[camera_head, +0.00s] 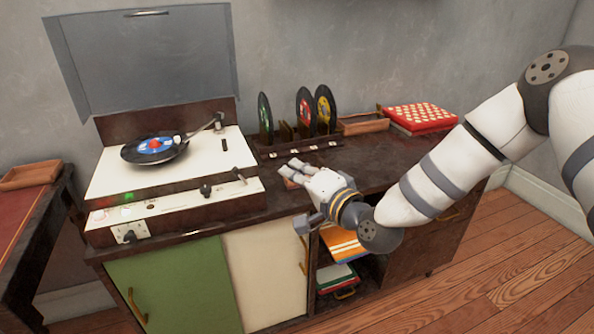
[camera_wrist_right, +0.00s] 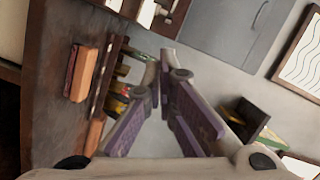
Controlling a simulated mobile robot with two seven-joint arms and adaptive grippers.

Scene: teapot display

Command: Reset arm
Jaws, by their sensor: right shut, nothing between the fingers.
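My right arm comes in from the right in the head view. My right gripper (camera_head: 290,170) is shut with nothing between its fingers, over the cabinet's dark top and to the right of the record player. In the right wrist view, the fingertips (camera_wrist_right: 161,68) come together and the purple pads hold nothing. A small orange-red block (camera_head: 289,184) lies by the gripper, partly hidden behind it in the head view. In the wrist view the block (camera_wrist_right: 84,73) is apart from the fingers, to their left. My left gripper is not in view.
The record player (camera_head: 109,184), lid raised, carries a record (camera_head: 133,158). A rack (camera_head: 270,154) of upright records stands behind my gripper. A wooden tray (camera_head: 362,124) and a red patterned box (camera_head: 419,117) sit at the back right. A lower table (camera_head: 25,222) stands left.

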